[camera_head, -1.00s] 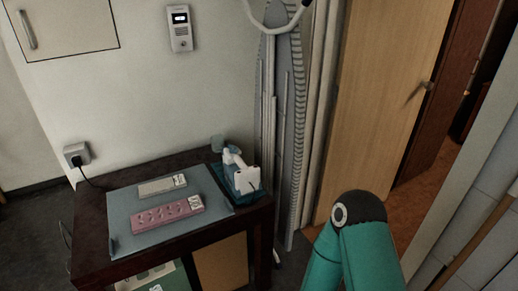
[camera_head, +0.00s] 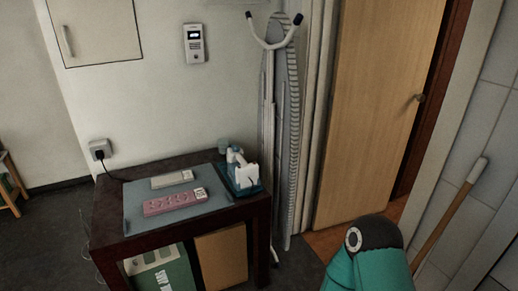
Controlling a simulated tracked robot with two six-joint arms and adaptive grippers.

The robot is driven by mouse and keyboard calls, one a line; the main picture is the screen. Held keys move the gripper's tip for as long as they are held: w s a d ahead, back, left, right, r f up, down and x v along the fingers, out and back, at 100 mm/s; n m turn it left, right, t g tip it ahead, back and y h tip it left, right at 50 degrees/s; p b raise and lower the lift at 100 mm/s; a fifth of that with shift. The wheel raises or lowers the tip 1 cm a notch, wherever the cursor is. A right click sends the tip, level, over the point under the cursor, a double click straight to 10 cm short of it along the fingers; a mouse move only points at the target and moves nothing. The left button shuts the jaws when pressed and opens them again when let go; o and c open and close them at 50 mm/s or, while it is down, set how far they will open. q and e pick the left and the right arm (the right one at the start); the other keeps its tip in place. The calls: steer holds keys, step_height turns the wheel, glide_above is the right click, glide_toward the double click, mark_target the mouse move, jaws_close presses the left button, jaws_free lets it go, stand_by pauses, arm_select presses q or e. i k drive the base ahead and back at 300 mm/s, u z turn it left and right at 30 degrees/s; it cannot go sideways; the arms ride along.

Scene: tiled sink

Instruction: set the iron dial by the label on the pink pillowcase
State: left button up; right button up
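The folded pink pillowcase (camera_head: 169,205) lies on a blue-grey mat (camera_head: 136,222) on the dark table. A small white label (camera_head: 200,194) with print too small to read sits at its right end. The white and blue iron (camera_head: 238,164) stands at the table's right end on a teal base (camera_head: 256,190); its dial cannot be made out. Neither gripper is in view. Only a teal link of one of my arms shows at the lower right, well apart from the table.
A pale folded cloth (camera_head: 171,179) with a label lies behind the pillowcase. The dark table (camera_head: 110,229) has a folded ironing board (camera_head: 285,130) upright to its right. A wooden door (camera_head: 370,110) stands further right. Boxes sit under the table.

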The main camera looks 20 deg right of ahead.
mark_target(235, 149)
steer(key=u, duration=0.15)
steer(key=i, duration=0.8)
steer(key=z, duration=0.2)
steer(key=k, duration=0.8)
steer(key=u, duration=0.25)
steer(key=i, duration=0.95)
steer(key=z, duration=0.05)
